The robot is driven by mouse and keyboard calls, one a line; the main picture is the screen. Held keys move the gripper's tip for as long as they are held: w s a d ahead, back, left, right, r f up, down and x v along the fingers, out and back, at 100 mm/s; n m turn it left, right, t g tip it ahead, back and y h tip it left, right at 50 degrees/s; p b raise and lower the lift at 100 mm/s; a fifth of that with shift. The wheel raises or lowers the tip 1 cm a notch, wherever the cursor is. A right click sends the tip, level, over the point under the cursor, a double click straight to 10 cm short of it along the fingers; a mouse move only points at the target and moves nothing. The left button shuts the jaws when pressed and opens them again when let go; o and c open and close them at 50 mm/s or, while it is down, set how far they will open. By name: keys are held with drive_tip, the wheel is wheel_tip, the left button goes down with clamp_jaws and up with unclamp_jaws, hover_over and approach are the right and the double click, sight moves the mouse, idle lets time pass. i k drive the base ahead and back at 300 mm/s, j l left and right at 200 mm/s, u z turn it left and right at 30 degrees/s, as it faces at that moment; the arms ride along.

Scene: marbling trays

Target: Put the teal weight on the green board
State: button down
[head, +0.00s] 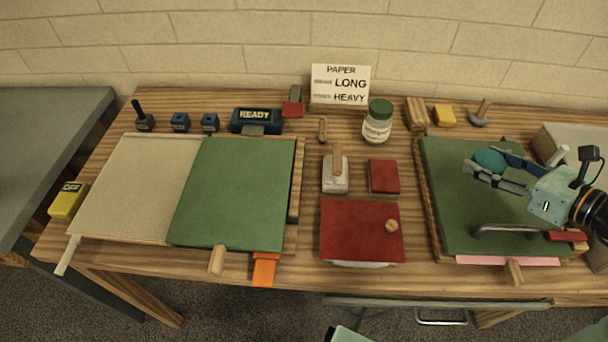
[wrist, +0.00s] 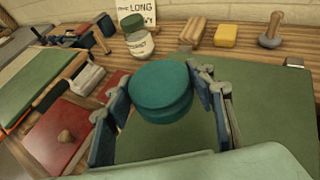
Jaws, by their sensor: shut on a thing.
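In the wrist view the weight (wrist: 160,88) fills the space between the two blue finger pads. It appears over the far left part of the right-hand green board (head: 470,215); I cannot tell whether it touches the board. That board also shows behind the weight in the wrist view (wrist: 265,100). A second green board (head: 235,190) lies at the left, beside a cream sheet, with nothing on it.
A red-handled bar (head: 505,229) lies across the right board's front, with pink paper (head: 508,260) below its edge. A red lidded box (head: 361,230), a red block (head: 384,177) and a jar (head: 377,122) stand between the boards. A wooden block (head: 417,113) and yellow block (head: 444,115) stand behind.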

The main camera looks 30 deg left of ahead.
sight(252, 176)
drive_tip(key=k+j, duration=0.3)
drive_tip(key=j, duration=0.2)
drive_tip(key=k+j+u, duration=0.15)
drive_tip(key=u, duration=1.2)
